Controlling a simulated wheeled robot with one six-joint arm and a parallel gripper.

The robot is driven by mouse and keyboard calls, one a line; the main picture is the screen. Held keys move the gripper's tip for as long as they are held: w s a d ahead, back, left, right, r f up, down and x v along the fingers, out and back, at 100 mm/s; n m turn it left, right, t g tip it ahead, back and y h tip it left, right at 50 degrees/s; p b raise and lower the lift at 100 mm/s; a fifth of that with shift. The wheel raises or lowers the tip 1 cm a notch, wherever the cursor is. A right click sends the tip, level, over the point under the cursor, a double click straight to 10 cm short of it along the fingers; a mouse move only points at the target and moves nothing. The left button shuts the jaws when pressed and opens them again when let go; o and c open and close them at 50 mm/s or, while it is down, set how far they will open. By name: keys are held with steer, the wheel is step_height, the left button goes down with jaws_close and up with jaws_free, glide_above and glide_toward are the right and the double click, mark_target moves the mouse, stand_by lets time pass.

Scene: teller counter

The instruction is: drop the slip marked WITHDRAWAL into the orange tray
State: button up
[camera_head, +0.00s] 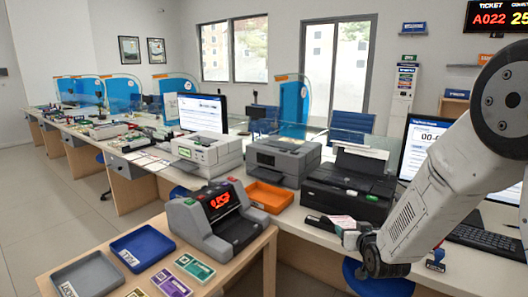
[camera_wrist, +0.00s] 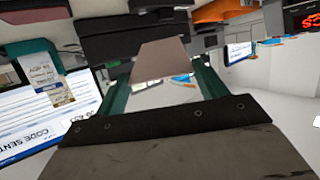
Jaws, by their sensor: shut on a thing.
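The orange tray (camera_head: 270,196) stands on the counter between the grey counting machine and a printer, and looks empty. My gripper (camera_head: 330,224) is in front of the black printer, to the right of the tray and apart from it. In the wrist view its two teal fingers (camera_wrist: 164,72) are shut on a flat greyish-brown slip (camera_wrist: 163,56). No marking shows on this face, so I cannot read whether it says WITHDRAWAL. A green-edged slip (camera_head: 195,268) and a purple-edged slip (camera_head: 170,284) lie on the near table; their print is too small to read.
A blue tray (camera_head: 143,262) and a grey tray (camera_head: 87,291) lie on the near table. The counting machine (camera_head: 217,216) stands left of the orange tray. A grey printer (camera_head: 283,160) is behind it, and a black printer (camera_head: 347,190) stands to the right.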

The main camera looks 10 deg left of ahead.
steer(key=w+a+r+n+g+y, duration=0.15)
steer(key=a+r, duration=0.35)
steer(key=a, duration=0.5)
steer(key=w+a+r+n+g, duration=0.1)
steer(key=w+a+r+g, duration=0.3)
steer(key=a, duration=0.7)
steer(key=w+a+r+n+y, duration=0.1)
steer(key=a+r+n, duration=0.1)
steer(key=a+r, duration=0.6)
steer(key=s+a+r+n+g, duration=0.3)
steer(key=s+a+r, duration=0.35)
steer(key=a, duration=0.35)
steer(key=s+d+r+n+g+h, duration=0.1)
steer(key=s+d+n+g, duration=0.2)
steer(key=s, duration=0.6)
steer(key=shift+r, duration=0.2)
